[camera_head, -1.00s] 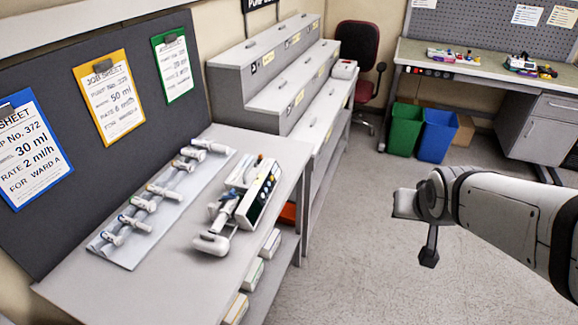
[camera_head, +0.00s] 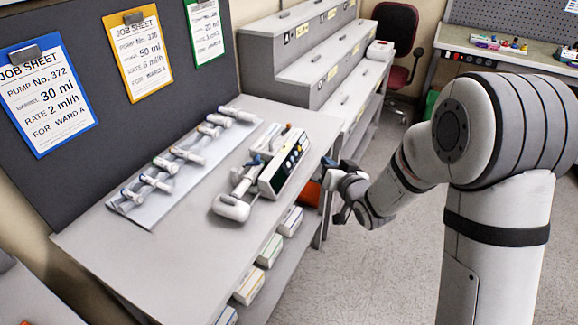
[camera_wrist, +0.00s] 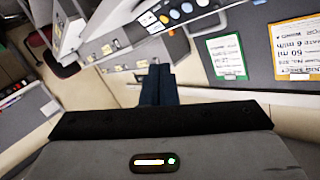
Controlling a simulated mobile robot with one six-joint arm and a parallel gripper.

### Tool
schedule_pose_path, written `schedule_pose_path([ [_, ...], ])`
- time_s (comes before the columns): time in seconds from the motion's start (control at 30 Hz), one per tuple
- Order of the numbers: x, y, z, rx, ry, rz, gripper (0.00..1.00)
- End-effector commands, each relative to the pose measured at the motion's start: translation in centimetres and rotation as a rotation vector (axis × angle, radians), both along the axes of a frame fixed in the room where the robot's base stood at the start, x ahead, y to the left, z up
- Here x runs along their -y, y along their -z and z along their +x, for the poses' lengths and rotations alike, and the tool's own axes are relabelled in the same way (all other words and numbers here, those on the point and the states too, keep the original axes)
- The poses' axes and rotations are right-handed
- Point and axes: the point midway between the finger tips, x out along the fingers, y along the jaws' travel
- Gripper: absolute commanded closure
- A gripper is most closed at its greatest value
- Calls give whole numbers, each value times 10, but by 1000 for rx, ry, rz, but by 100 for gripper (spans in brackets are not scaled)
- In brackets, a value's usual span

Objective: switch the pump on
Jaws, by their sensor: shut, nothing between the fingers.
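The pump (camera_head: 283,167) is a white unit with a dark front panel of coloured buttons. It lies on the grey bench with its syringe-holder end toward the front. In the wrist view the pump (camera_wrist: 125,20) is at the top, cut off by the edge, with round blue, orange and white buttons on its panel. My gripper (camera_head: 330,163) is just right of the pump, apart from it, beyond the bench edge. In the wrist view my gripper (camera_wrist: 159,72) shows its dark fingers together and empty, below the panel. I cannot tell which button is the power switch.
A tray of several syringes (camera_head: 150,208) lies left of the pump. Job sheets (camera_head: 48,95) hang on the dark board behind. A stepped grey cabinet (camera_head: 300,65) stands at the back.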

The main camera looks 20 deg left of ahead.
Motion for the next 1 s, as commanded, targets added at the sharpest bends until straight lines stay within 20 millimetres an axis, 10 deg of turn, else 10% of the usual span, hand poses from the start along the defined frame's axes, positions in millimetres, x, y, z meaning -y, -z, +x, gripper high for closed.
schedule_pose_path([
  [1.0,-79,37,1,1,0,-1,100],
])
